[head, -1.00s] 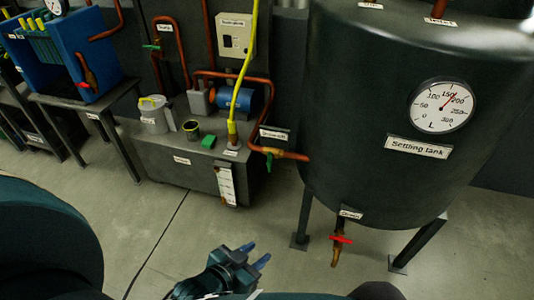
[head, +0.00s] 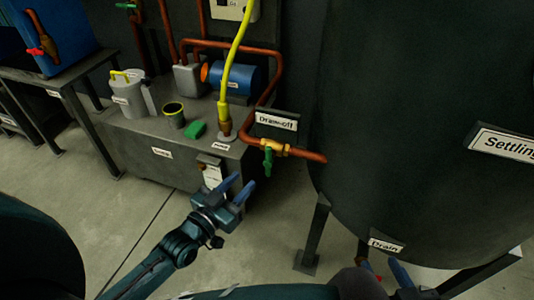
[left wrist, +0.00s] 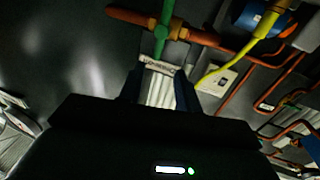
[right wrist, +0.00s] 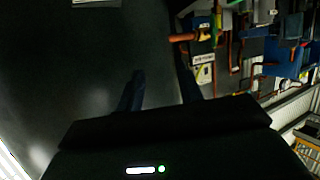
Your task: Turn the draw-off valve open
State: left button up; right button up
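The draw-off valve (head: 273,148) is a brass body on a copper pipe at the tank's left side. Its green lever handle (head: 267,163) hangs down, across the pipe. My left gripper (head: 238,188) is open and empty, below and left of the handle, apart from it. In the left wrist view, the green handle (left wrist: 165,32) lies beyond the open fingers, just above the gap between them. My right gripper (right wrist: 158,82) is open and empty in the right wrist view. In the head view it is low by the drain, partly cut off.
The settling tank (head: 410,130) fills the right side on legs. A drain label (head: 386,246) marks its lower outlet.

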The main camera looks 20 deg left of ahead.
aim_at(267, 157)
pick_arm(q)
jog(key=b+x, duration=0.2)
jog(key=x, duration=0.8)
jog(key=shift+w+d, duration=0.25)
jog(key=shift+w, duration=0.1)
jog(key=shift+w+d+b, duration=0.2)
jog(key=shift+w+b, duration=0.1)
jog(key=shift+w, duration=0.35)
pick_arm(e)
jog(key=shift+w+a+f+n+t+y, duration=0.2)
jog(key=shift+w+f+n+t+y, duration=0.15)
jog(key=shift+t, duration=0.35)
pick_arm(q)
jog(key=shift+c, duration=0.3)
grip_shut()
